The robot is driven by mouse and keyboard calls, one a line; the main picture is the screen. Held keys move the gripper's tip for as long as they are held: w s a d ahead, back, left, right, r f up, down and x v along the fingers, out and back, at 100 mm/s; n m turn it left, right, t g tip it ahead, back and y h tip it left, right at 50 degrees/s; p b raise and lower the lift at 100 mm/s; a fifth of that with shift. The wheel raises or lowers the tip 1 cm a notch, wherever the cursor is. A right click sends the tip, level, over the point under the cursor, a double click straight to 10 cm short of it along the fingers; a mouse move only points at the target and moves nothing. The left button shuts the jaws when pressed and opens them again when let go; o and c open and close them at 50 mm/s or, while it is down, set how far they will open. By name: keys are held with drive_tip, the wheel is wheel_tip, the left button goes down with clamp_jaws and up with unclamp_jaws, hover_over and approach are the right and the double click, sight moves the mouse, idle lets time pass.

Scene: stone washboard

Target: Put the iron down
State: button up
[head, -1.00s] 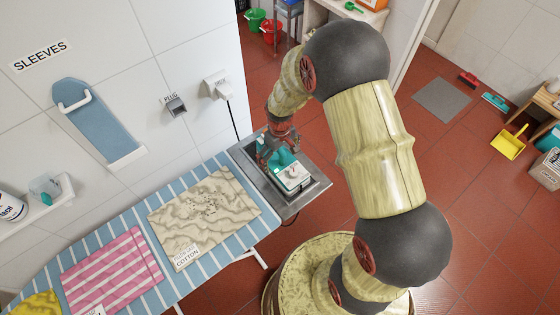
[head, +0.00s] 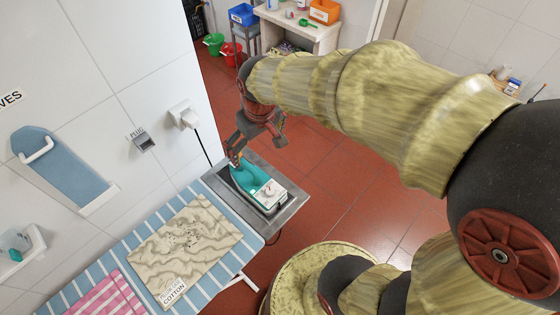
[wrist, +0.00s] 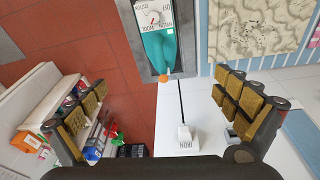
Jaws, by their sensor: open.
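The iron (head: 250,181), teal with a white dial end, rests on the grey metal tray (head: 291,212) at the end of the ironing board. My gripper (head: 257,150) is just above and behind the iron, its fingers spread and empty. In the wrist view the iron (wrist: 160,47) is beyond the open fingers of my gripper (wrist: 165,95), with nothing between them. Its dial faces up and its underside is hidden.
The striped ironing board (head: 110,255) holds a cream marbled cloth (head: 185,240) and a pink striped cloth (head: 105,297). A white wall socket (head: 184,116) with a black cord is close on the left. Red floor lies open to the right of the tray.

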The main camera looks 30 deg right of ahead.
drive_tip(key=s+r+m+t, duration=0.2)
drive_tip(key=s+r+t, duration=0.1)
drive_tip(key=s+r, duration=0.7)
drive_tip(key=s, duration=0.4)
drive_tip(key=shift+s+a+f, duration=0.1)
drive_tip(key=shift+f, duration=0.05)
wheel_tip(320, 180, down, 9)
drive_tip(key=b, duration=0.9)
drive_tip(key=shift+c, duration=0.5)
